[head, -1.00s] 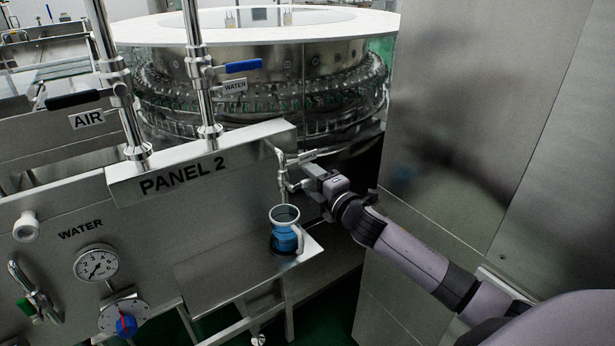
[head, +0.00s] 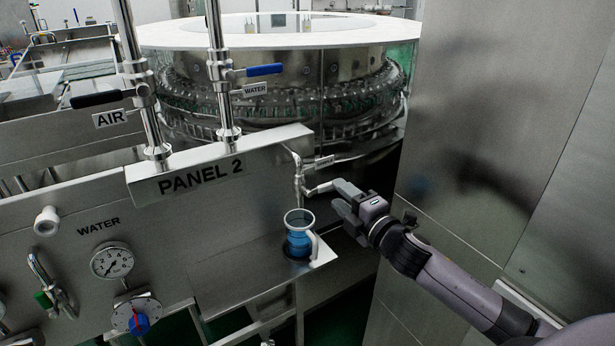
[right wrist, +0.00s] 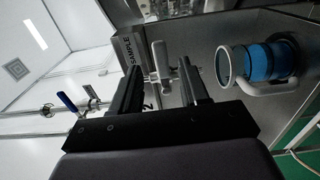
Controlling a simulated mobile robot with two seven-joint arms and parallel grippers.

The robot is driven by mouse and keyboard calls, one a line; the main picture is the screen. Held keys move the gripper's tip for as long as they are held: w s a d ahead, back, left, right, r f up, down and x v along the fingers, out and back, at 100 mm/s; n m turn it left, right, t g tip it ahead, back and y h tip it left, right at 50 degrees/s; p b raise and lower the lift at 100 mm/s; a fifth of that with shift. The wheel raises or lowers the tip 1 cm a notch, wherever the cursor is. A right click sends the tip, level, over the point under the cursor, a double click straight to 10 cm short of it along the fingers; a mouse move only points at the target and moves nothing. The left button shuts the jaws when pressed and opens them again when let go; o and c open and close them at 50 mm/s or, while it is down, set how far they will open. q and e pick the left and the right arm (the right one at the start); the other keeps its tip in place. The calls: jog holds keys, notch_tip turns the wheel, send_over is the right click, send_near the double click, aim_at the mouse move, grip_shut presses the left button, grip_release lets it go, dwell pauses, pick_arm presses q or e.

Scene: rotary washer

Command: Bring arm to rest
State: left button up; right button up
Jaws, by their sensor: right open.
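My right gripper (head: 342,200) is open at the right end of Panel 2, just right of the sample tap (head: 300,180). In the right wrist view the open fingers (right wrist: 160,82) show with the tap's handle (right wrist: 158,60) in the space ahead between them; I see nothing held. A clear jug with blue contents (head: 299,236) stands upright on the small metal shelf (head: 235,285) below the tap, its handle to the right. It also shows at the right of the right wrist view (right wrist: 270,62). My left gripper is not in view.
The Panel 2 box (head: 225,165) and two upright pipes with blue (head: 264,70) and black (head: 97,99) valve levers stand left. The round washer (head: 280,85) is behind. A tall steel wall (head: 500,110) stands close to the right arm. A gauge (head: 112,261) is at lower left.

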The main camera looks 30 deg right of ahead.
jog(key=s+a+f+m+g, duration=0.2)
jog(key=s+a+f+m, duration=0.2)
jog(key=s+f, duration=0.3)
jog(key=s+a+f+m+g, duration=0.3)
jog(key=s+a+f+m, duration=0.2)
jog(key=s, duration=0.5)
jog(key=s+a+f+m+g+y, duration=0.1)
jog(key=s+a+f+m+g, duration=0.1)
jog(key=s+a+f+m, duration=0.3)
jog(key=s+f+m, duration=0.3)
jog(key=f, duration=0.3)
jog(key=shift+s+f+g+p, duration=0.15)
jog(key=shift+s+g+p, duration=0.15)
jog(key=shift+p, duration=0.1)
jog(key=shift+d, duration=0.1)
